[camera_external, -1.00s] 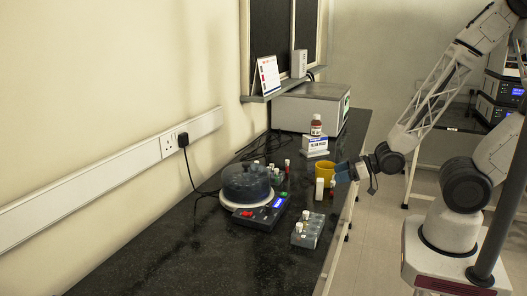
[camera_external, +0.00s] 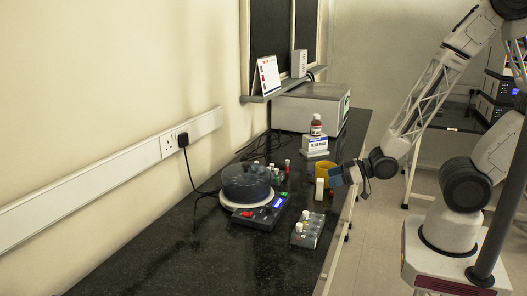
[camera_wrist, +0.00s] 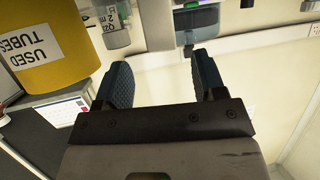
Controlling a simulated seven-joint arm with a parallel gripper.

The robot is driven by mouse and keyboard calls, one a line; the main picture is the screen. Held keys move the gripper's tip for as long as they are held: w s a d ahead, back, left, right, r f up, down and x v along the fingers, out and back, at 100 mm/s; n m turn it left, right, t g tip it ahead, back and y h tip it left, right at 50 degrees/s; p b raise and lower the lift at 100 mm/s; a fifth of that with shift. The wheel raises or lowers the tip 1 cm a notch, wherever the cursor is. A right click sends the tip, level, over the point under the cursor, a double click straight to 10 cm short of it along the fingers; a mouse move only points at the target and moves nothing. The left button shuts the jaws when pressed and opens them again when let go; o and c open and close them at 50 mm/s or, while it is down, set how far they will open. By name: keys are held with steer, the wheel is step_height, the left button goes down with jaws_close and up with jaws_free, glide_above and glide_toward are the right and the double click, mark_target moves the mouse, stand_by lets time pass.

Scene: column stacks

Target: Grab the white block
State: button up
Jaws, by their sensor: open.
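The white block (camera_external: 319,189) stands upright on the dark bench, in front of the yellow cup (camera_external: 325,170). In the wrist view a pale upright shape (camera_wrist: 159,22), which looks like the block, is at the top, ahead of the gap between my fingers. My gripper (camera_external: 340,177) is just to the right of the block in the external view and a little higher. In the wrist view my gripper (camera_wrist: 160,62) has its two blue fingers wide apart with nothing between them.
The yellow cup labelled "USED TUBES" (camera_wrist: 55,45) is left of my fingers in the wrist view, with a clear vial (camera_wrist: 114,25) beside it. A vial rack (camera_external: 307,231) and a domed device (camera_external: 246,184) stand on the bench. The bench's right edge is close by.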

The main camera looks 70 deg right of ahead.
mark_target(320, 180)
steer(key=shift+w, duration=0.1)
stand_by(0.3)
steer(key=shift+x, duration=2.6)
steer(key=shift+a, duration=0.1)
steer(key=shift+c, duration=0.2)
steer(key=c, duration=1)
